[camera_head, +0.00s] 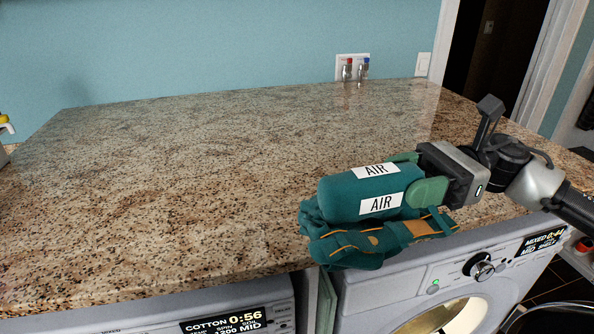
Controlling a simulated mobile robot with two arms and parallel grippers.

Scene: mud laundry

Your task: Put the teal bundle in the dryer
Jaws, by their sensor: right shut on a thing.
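The teal bundle (345,198) is a rolled teal cloth with white "AIR" labels and orange-trimmed straps hanging below it. My right gripper (425,180) comes in from the right and is shut on the bundle's right end. The bundle is over the front edge of the counter, above the front of the right machine. The dryer (455,262) is probably this right white machine, with a "MIXED 0:44" display, a knob and a round opening at the bottom of the view. Its lower part is cut off. My left gripper is not in view.
The speckled granite countertop (190,170) is mostly clear. Two small valves (355,72) stand at the wall. A second white machine (160,312) with a "COTTON 0:56" display is at lower left. A dark doorway (495,50) is at the back right.

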